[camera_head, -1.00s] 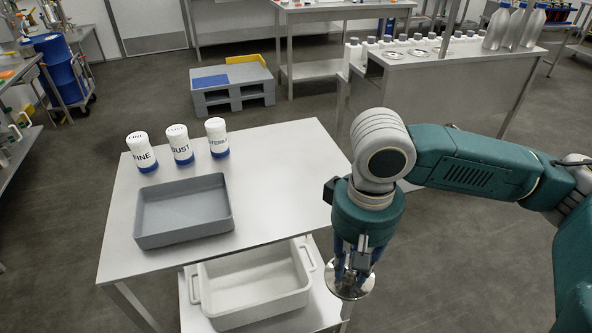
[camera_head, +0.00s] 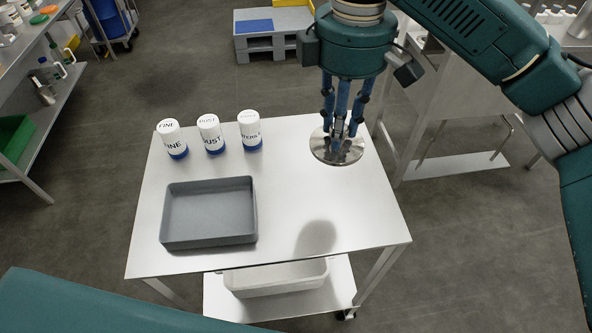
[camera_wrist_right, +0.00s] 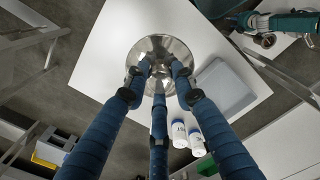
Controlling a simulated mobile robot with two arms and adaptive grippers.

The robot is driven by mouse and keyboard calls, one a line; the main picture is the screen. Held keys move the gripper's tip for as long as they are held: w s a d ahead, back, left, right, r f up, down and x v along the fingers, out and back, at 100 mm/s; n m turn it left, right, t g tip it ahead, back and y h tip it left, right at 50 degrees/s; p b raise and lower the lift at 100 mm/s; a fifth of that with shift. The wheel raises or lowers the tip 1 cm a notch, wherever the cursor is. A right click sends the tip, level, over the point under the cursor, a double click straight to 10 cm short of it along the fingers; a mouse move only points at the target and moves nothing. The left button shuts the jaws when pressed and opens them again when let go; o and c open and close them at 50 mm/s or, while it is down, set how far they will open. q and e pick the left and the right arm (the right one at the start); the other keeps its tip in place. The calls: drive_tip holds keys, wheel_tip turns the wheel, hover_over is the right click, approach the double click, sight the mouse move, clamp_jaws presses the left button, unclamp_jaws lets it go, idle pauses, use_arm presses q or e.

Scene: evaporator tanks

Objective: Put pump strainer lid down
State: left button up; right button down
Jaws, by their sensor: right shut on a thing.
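The pump strainer lid (camera_head: 322,152) is a shiny round metal disc. My right gripper (camera_head: 340,138) points down and is shut on the lid's middle. In the head view the lid appears over the right part of the table top (camera_head: 300,205), and a shadow on the table lies nearer the front, apart from it. The right wrist view shows the fingers meeting at the centre of the lid (camera_wrist_right: 170,48), with the white table top (camera_wrist_right: 105,60) behind it. My left gripper is not in view.
A grey tray (camera_head: 208,240) sits on the table's left part. Three white jars with blue bases, one of them the fine jar (camera_head: 171,140), stand at the back left. A white bin (camera_head: 275,280) is on the lower shelf. The table's right part is clear.

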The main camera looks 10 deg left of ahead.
drive_tip(key=shift+s+d+f+p, duration=0.1)
drive_tip(key=shift+f+p, duration=0.3)
drive_tip(key=shift+f, duration=4.6)
drive_tip(key=shift+s+f+p, duration=0.1)
drive_tip(key=shift+f+p, duration=0.25)
drive_tip(key=shift+f, duration=4.6)
drive_tip(key=shift+f, duration=0.1)
drive_tip(key=c, duration=1.4)
unclamp_jaws()
drive_tip(key=shift+c, duration=0.2)
wheel_tip(320, 180, up, 12)
drive_tip(key=b, duration=0.2)
